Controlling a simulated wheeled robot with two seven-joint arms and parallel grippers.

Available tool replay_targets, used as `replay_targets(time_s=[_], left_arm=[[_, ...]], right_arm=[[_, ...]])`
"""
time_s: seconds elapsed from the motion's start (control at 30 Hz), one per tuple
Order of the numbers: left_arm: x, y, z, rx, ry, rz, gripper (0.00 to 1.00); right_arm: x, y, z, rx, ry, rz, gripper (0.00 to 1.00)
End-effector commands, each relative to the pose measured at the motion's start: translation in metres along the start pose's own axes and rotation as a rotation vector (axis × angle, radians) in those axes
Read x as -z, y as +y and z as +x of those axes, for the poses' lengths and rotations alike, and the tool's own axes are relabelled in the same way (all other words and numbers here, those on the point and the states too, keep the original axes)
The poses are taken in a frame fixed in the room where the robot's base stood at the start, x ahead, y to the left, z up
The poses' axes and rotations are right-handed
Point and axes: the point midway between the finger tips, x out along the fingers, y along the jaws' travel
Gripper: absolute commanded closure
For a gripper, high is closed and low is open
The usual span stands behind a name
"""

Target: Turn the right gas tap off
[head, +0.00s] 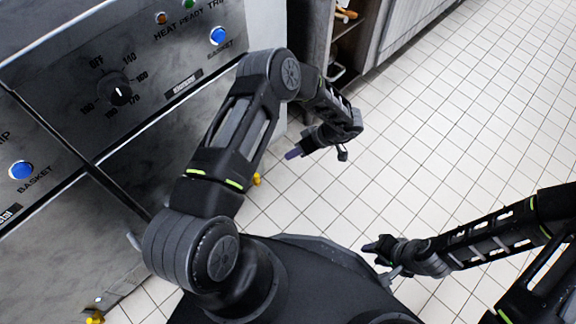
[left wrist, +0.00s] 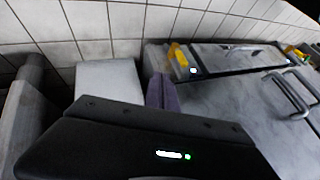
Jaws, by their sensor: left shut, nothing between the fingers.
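A yellow gas tap (head: 256,179) shows low at the right fryer front in the head view, partly hidden behind my left arm. A second yellow tap (head: 95,317) is at the bottom left. In the left wrist view, a yellow tap (left wrist: 178,55), which looks like the right one, is just beyond and right of my left gripper's purple fingers (left wrist: 162,92). I cannot tell how its handle is turned. My left gripper (head: 293,154) is shut and empty, apart from the tap. My right gripper (head: 371,247) is over the floor, away from both taps; its jaw state is unclear.
The steel fryer front has a dial (head: 120,94) and blue basket buttons (head: 218,36). Handles (left wrist: 288,92) stick out of its lower doors in the left wrist view. An open shelf unit (head: 345,45) stands beyond. The tiled floor (head: 470,110) to the right is clear.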

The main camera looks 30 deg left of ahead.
Motion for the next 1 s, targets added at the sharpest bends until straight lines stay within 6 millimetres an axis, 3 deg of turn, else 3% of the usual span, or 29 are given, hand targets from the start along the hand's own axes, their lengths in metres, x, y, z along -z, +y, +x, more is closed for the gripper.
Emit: replay_targets(time_s=[0.57,0.77,1.0], left_arm=[[-0.006,-0.001,0.008,0.025,-0.023,-0.004,1.00],[-0.007,-0.001,0.031,0.027,-0.022,-0.004,1.00],[-0.009,-0.001,0.077,0.026,-0.023,-0.005,1.00]], right_arm=[[0.001,0.002,0.006,0.000,0.002,0.000,0.64],[0.001,0.005,0.014,0.000,0.006,0.001,0.64],[0.003,0.010,0.031,-0.001,0.014,0.002,0.64]])
